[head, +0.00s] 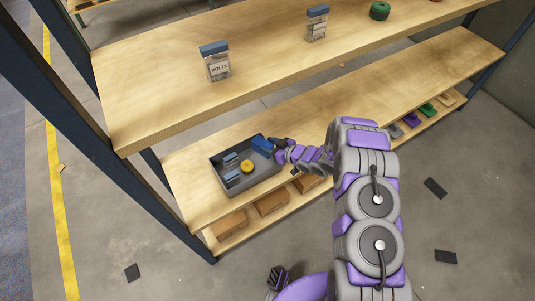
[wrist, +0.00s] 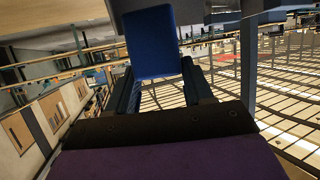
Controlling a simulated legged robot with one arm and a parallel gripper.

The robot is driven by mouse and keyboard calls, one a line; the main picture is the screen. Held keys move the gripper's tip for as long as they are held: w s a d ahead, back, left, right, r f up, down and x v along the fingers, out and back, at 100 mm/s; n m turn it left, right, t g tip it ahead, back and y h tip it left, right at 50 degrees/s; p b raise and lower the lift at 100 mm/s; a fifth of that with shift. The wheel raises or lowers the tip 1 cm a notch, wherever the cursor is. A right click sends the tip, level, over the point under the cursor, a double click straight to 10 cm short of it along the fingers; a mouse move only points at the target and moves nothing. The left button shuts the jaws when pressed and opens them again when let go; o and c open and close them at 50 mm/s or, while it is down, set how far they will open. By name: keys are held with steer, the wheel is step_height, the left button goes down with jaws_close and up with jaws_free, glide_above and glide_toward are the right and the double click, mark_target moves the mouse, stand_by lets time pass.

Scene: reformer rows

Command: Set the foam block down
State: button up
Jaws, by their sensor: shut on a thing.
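The blue foam block (head: 263,144) is in my gripper (head: 275,146), at the far right corner of a dark grey tray (head: 258,179) on the middle shelf. In the wrist view the block (wrist: 152,40) shows between the two dark fingers of my gripper (wrist: 158,85), which are shut on it. In the head view the block overlaps the tray's corner. I cannot tell whether its underside touches the tray.
The tray holds a yellow round item (head: 247,166) and small blue-topped items (head: 232,178). The upper shelf (head: 150,95) overhangs behind, with a bolts jar (head: 216,62). The middle shelf is bare right of my arm. Cardboard boxes (head: 272,202) sit below.

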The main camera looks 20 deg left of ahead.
steer(key=f, duration=0.1)
steer(key=a+f, duration=0.1)
steer(key=f, duration=0.1)
steer(key=f+b, duration=0.1)
steer(key=shift+a+f, duration=0.3)
steer(key=shift+a, duration=0.05)
steer(key=shift+d+f, duration=0.1)
steer(key=shift+d, duration=0.25)
steer(key=shift+d+r, duration=0.25)
steer(key=shift+d, duration=0.3)
steer(key=shift+s+a+f, duration=0.1)
steer(key=shift+a+f, duration=0.6)
steer(key=shift+f, duration=0.1)
steer(key=shift+d, duration=0.15)
steer(key=o, duration=0.8)
steer(key=shift+d+r, duration=0.1)
steer(key=shift+d, duration=0.25)
steer(key=shift+o, duration=1)
steer(key=shift+a, duration=0.1)
